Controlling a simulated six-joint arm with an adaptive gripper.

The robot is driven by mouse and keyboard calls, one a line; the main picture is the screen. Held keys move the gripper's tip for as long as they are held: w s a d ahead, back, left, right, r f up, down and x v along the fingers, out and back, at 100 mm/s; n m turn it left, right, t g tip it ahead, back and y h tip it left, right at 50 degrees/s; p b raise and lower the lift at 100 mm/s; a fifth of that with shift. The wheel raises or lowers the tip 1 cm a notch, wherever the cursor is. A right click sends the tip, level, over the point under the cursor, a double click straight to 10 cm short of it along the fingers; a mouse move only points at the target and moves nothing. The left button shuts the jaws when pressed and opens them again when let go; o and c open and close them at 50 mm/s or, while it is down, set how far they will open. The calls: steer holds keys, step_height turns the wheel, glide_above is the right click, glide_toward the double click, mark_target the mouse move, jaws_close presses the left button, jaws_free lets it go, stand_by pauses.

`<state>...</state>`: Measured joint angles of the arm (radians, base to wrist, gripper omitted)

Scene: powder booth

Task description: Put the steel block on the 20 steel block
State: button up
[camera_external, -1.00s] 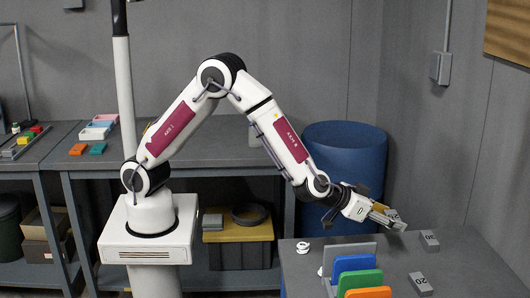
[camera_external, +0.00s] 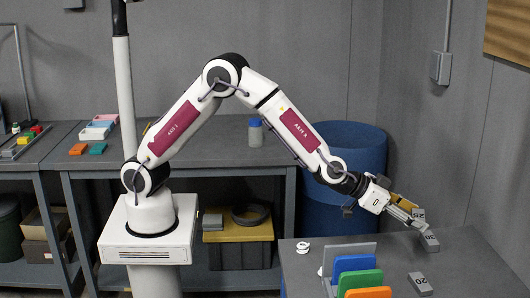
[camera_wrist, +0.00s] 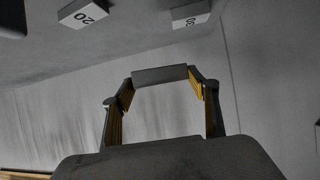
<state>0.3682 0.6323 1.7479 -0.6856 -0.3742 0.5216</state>
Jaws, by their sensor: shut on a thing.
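My gripper (camera_external: 416,218) is shut on a grey steel block (camera_external: 419,213) over the right-hand table. In the wrist view the held block (camera_wrist: 160,75) spans the two fingertips; its number is too small to read surely. The 20 steel block (camera_external: 420,283) lies on the table nearer the camera, below my gripper in the picture; it also shows at the wrist view's top left (camera_wrist: 83,14). Another numbered steel block (camera_external: 430,241) lies just below and right of my gripper, and at the wrist view's top (camera_wrist: 190,16). Its number looks like 30, but is unclear.
A grey rack (camera_external: 350,252) with blue, green and orange plates stands left of the 20 block. A small white item (camera_external: 303,248) lies behind it to the left. A blue barrel (camera_external: 345,150) stands behind the table. The table's right side (camera_external: 480,265) is clear.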

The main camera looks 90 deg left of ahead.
mark_target(421, 218)
steer(key=shift+w+d+r+m+h, duration=0.15)
steer(key=shift+d+m+h, duration=0.1)
steer(key=shift+d, duration=0.2)
steer(key=shift+w+d+r+m+h, duration=0.1)
steer(key=shift+d+r+m+h, duration=0.15)
steer(key=shift+d, duration=0.25)
steer(key=shift+w+d+r+m+h, duration=0.1)
steer(key=shift+w+d+m+h, duration=0.15)
steer(key=shift+d, duration=0.2)
steer(key=s+d+f+m+g+h, duration=0.1)
steer(key=d+m+h, duration=0.2)
steer(key=d, duration=0.4)
steer(key=shift+s+d+f+m+g+h, duration=0.2)
steer(key=shift+s+m+g+h, duration=0.15)
steer(key=shift+s+g, duration=0.05)
steer(key=shift+f, duration=0.1)
stand_by(0.5)
steer(key=shift+f, duration=3.1)
steer(key=shift+f, duration=1.85)
